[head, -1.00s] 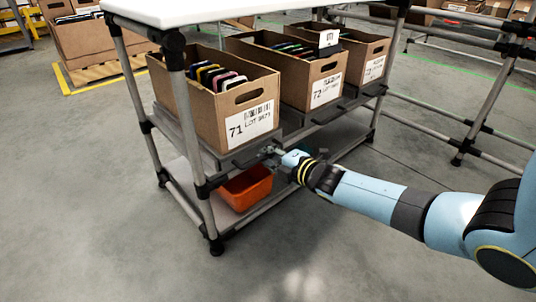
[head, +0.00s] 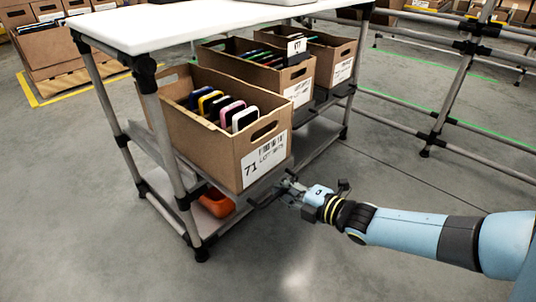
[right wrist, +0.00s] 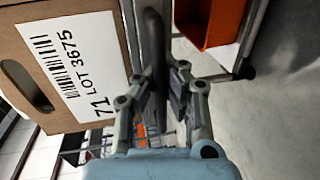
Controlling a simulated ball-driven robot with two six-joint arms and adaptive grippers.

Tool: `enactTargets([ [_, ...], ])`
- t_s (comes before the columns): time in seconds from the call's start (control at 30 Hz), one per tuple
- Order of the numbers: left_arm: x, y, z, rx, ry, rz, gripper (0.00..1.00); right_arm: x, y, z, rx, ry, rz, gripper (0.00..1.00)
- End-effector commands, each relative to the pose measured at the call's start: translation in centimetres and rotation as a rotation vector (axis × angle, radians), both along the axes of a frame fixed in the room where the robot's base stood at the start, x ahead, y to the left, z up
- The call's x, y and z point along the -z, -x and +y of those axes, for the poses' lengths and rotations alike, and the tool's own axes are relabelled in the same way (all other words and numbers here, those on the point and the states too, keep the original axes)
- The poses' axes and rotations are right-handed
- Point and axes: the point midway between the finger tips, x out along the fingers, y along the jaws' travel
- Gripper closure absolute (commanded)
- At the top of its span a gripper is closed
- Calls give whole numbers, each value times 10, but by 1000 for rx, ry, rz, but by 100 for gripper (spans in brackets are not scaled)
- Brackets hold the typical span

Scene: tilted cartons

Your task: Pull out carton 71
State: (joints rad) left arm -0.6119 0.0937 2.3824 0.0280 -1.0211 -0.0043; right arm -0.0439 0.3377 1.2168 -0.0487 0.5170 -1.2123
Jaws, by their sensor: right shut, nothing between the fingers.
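Carton 71 (head: 215,140) is an open brown box with a white "71 LOT 3675" label and several coloured cases inside. It sits tilted on a grey sliding tray and juts out from the rack, ahead of its neighbours. Its label side also shows in the right wrist view (right wrist: 45,75). A dark handle bar (right wrist: 155,60) runs along the tray's front edge. My right gripper (head: 284,187) is at this handle, below the carton's front. In the right wrist view its fingers (right wrist: 162,85) lie either side of the bar; they are shut, with no firm hold visible. My left gripper is out of view.
Carton 72 (head: 295,90) and another carton (head: 340,65) stand farther back on the rack. A white top (head: 200,22) covers the rack, and a grey post (head: 175,160) stands left of carton 71. An orange bin (head: 216,204) sits below. Floor in front is clear.

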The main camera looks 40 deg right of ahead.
Motion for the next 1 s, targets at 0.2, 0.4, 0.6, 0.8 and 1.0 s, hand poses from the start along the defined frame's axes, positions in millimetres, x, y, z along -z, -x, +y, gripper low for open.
enactTargets([
  [0.2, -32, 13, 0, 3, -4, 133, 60, -3, 42, -3, 0, 0, 1, 100],
  [0.4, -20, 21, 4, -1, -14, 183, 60, -2, 80, -6, 0, 1, 0, 100],
  [0.6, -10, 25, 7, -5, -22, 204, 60, -1, 117, -9, -1, 1, 1, 100],
  [0.8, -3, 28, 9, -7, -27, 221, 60, -1, 148, -12, 0, 0, 0, 100],
  [1.0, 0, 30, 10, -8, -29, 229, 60, -1, 169, -13, -1, 0, 0, 100],
])
